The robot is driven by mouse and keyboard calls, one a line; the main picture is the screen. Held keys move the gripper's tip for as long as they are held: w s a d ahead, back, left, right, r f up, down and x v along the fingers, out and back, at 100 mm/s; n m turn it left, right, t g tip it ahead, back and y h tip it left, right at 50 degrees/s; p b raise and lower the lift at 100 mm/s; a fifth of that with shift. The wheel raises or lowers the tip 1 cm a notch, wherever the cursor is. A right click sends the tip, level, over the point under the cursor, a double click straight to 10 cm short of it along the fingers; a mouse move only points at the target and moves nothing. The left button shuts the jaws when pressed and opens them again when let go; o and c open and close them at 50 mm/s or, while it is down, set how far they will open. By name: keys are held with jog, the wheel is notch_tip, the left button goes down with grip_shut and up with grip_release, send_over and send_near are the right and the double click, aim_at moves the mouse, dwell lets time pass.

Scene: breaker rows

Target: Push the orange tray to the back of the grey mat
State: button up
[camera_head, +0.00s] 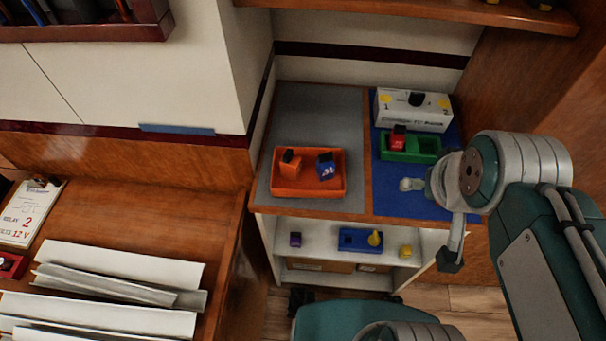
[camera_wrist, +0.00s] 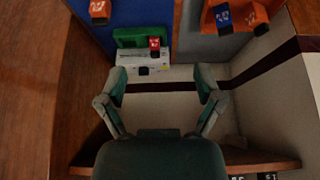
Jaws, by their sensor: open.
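The orange tray (camera_head: 310,192) sits on the front part of the grey mat (camera_head: 315,115), with bare mat behind it. It holds an orange block (camera_head: 290,165) and a blue block (camera_head: 325,168), both with dark tops. The tray also shows at the upper right of the wrist view (camera_wrist: 262,28), beside the grey mat (camera_wrist: 195,45). My gripper (camera_head: 431,222) is to the right of the tray, over the front of the blue mat, not touching the tray. In the wrist view its fingers (camera_wrist: 162,78) are spread apart with nothing between them.
Right of a wooden divider, the blue mat (camera_head: 385,203) bears a green tray (camera_head: 392,154) with a red block and a white box (camera_head: 413,112). An orange block (camera_wrist: 98,10) shows on it in the wrist view. Walls stand behind and left. A wooden shelf (camera_head: 420,18) overhangs.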

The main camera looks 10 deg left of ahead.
dwell(0.4)
jog(key=c, duration=0.6)
jog(key=shift+w+a+f, duration=0.1)
jog(key=shift+w+a, duration=0.1)
jog(key=shift+a, duration=0.1)
jog(key=c, duration=0.5)
jog(key=w+a+f+g, duration=0.1)
jog(key=a, duration=0.2)
jog(key=w+a+f+g, duration=0.1)
jog(key=a+f, duration=0.1)
jog(key=w+a+f+g, duration=0.1)
jog(key=w+a, duration=0.1)
jog(key=a, duration=0.1)
jog(key=shift+a+f+y, duration=0.25)
jog(key=shift+a+y, duration=0.1)
jog(key=shift+y, duration=0.05)
grip_shut()
jog(key=g, duration=0.3)
send_near(304, 204)
jog(key=s+r, duration=0.3)
jog(key=s, duration=0.1)
jog(key=shift+h, duration=0.4)
jog(key=f, duration=0.9)
jog(key=shift+s+a+f, duration=0.25)
jog(key=shift+a+f, duration=0.1)
jog(key=shift+f, duration=0.05)
jog(key=w, duration=0.2)
jog(key=shift+w, duration=0.35)
jog(key=shift+w+r, duration=0.1)
jog(key=shift+w, duration=0.6)
